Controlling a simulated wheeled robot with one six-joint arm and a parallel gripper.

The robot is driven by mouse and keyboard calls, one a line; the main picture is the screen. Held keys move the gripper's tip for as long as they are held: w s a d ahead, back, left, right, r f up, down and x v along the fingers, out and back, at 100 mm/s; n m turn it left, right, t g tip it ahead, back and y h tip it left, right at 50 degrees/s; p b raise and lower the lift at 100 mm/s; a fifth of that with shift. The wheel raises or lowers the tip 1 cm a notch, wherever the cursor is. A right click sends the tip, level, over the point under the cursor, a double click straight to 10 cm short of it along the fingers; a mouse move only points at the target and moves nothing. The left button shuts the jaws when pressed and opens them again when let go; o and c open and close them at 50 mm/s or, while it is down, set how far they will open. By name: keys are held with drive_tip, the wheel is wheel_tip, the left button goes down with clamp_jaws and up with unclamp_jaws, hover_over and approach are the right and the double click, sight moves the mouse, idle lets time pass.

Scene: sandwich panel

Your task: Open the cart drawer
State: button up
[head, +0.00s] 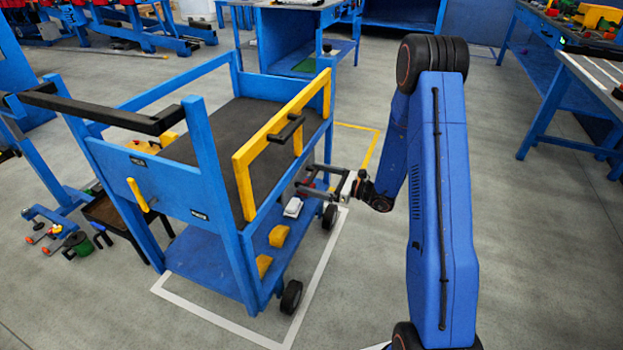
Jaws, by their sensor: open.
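The blue cart (206,190) stands left of centre in the head view, with a dark top tray. Whether the fingertips touch the cart is unclear.
The cart's lower shelf holds yellow blocks (279,235) and a white item (293,207). A black push bar (105,112) is at the cart's left. A blue workbench (297,38) stands behind, another table (597,85) at the right. Floor around my arm is clear.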

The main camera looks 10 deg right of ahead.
drive_tip(key=shift+w+a, duration=0.3)
drive_tip(key=shift+a, duration=0.15)
